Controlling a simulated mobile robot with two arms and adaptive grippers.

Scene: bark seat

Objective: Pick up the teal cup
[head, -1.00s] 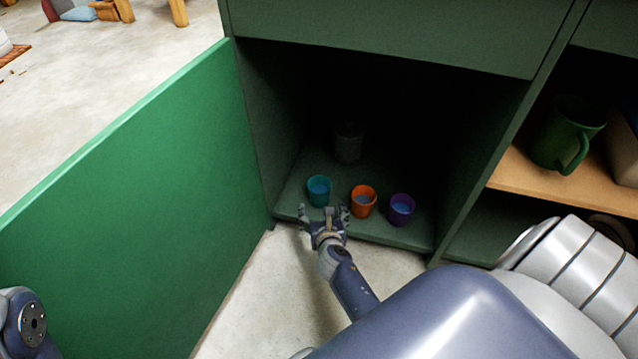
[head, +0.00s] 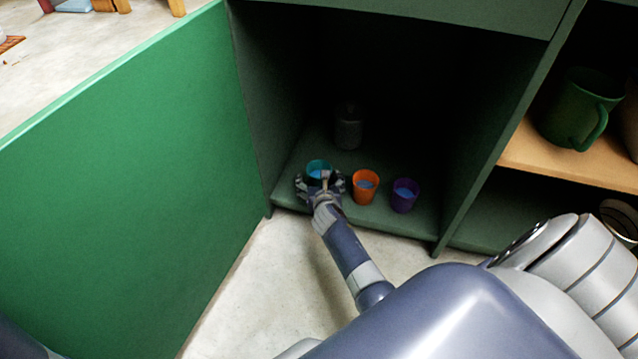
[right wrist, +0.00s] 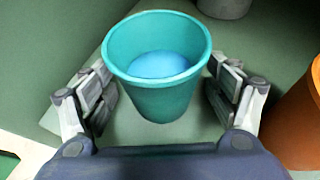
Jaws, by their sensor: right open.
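The teal cup (head: 319,168) stands upright on the cabinet's floor, with something blue inside it. It fills the middle of the right wrist view (right wrist: 157,75). My right gripper (head: 320,184) is open, with one finger on each side of the cup. In the right wrist view the gripper (right wrist: 160,95) shows gaps between both fingers and the cup's wall. In the head view the gripper hides the cup's lower part. My left gripper is not in view.
An orange cup (head: 365,187) and a purple cup (head: 404,195) stand just right of the teal cup. A grey container (head: 348,128) stands behind. The green door (head: 130,170) is open at left. A green mug (head: 580,108) sits on the right shelf.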

